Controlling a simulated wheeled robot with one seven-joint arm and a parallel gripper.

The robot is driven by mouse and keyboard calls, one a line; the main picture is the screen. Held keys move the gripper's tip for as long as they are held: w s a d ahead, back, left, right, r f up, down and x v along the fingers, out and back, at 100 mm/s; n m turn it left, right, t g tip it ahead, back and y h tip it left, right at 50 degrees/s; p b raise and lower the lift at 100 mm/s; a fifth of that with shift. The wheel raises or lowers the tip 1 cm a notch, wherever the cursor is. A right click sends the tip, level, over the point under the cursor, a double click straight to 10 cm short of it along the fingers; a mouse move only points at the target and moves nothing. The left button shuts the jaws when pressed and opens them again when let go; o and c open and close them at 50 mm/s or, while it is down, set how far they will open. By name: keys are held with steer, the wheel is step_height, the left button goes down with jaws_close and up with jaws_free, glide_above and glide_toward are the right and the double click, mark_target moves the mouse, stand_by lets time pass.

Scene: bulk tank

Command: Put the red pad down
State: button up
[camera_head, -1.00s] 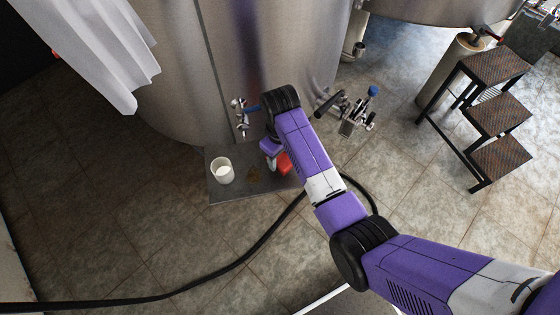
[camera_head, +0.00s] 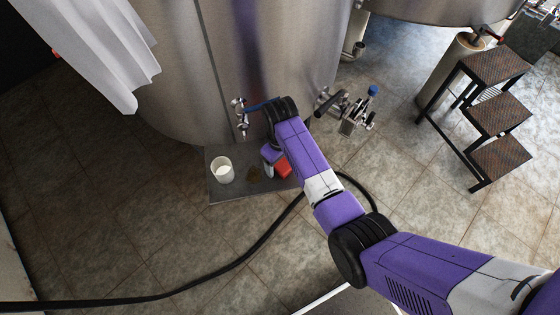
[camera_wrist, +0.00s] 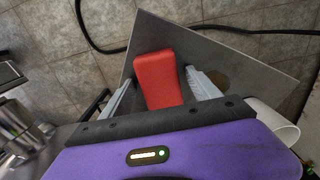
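The red pad (camera_wrist: 158,80) is a small block with rounded edges. In the wrist view it lies between the two light grey fingers of my gripper (camera_wrist: 160,78), with a narrow gap showing on each side, so the gripper looks open around it. The pad seems to rest on the grey plate (camera_wrist: 232,62); any small gap beneath it cannot be seen. In the head view the red pad (camera_head: 283,169) shows beside my gripper (camera_head: 270,166), partly hidden by my arm.
A white cup (camera_head: 222,170) stands at the plate's left, near a brown patch (camera_head: 254,174). A valve (camera_head: 355,115) sticks out at right. A black hose (camera_head: 240,258) crosses the floor.

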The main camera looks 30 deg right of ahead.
mark_target(280, 163)
steer(key=shift+r, duration=3.9)
